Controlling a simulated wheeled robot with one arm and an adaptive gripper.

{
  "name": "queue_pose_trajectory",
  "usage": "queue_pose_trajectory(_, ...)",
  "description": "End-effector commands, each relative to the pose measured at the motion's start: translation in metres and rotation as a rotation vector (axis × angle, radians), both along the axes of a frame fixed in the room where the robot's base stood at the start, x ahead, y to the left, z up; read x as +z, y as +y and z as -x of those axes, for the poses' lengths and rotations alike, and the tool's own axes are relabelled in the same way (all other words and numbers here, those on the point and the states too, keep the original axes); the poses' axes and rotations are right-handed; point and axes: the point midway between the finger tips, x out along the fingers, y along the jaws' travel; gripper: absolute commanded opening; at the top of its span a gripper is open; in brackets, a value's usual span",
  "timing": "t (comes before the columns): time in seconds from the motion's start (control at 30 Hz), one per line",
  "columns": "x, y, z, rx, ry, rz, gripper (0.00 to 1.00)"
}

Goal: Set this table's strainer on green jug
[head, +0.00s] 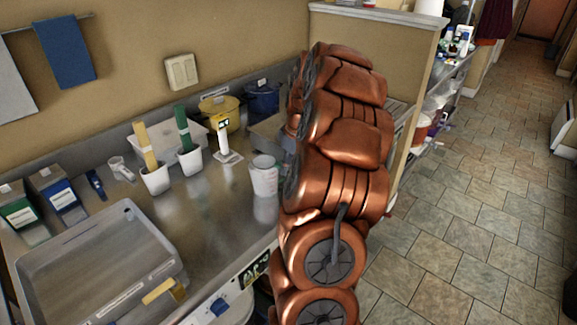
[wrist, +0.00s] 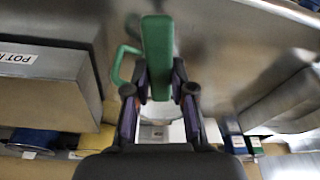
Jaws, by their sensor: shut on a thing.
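My gripper (wrist: 160,82) is shut on a flat green piece (wrist: 157,50), seen in the wrist view, that stands up between its fingers. A thin green loop (wrist: 121,66), like a jug handle, shows just left of it; I cannot tell whether the two belong together. My gripper is hidden behind my arm in the head view. There, a green upright piece (head: 183,128) stands in a white pot (head: 190,162), and a yellow one (head: 145,145) in another white pot (head: 156,180). I cannot clearly make out the strainer or the body of a green jug.
A clear-walled tray (head: 95,265) fills the front left of the steel counter. A tall white beaker (head: 264,178) stands beside my arm. Yellow (head: 219,112) and blue (head: 262,98) buckets are at the back. A grey labelled box (wrist: 45,85) lies left of my gripper.

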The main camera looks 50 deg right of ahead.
Motion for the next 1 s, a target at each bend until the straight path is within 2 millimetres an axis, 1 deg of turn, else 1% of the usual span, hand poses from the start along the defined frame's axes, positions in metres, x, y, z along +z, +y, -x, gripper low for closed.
queue_pose_trajectory(0.87, -0.0026, -0.0002, -0.0003, 0.000, 0.000, 0.000, 0.00)
queue_pose_trajectory(0.9, -0.0026, -0.0002, -0.0003, 0.000, 0.000, 0.000, 0.26)
queue_pose_trajectory(1.0, -0.0026, -0.0002, -0.0003, 0.000, 0.000, 0.000, 0.36)
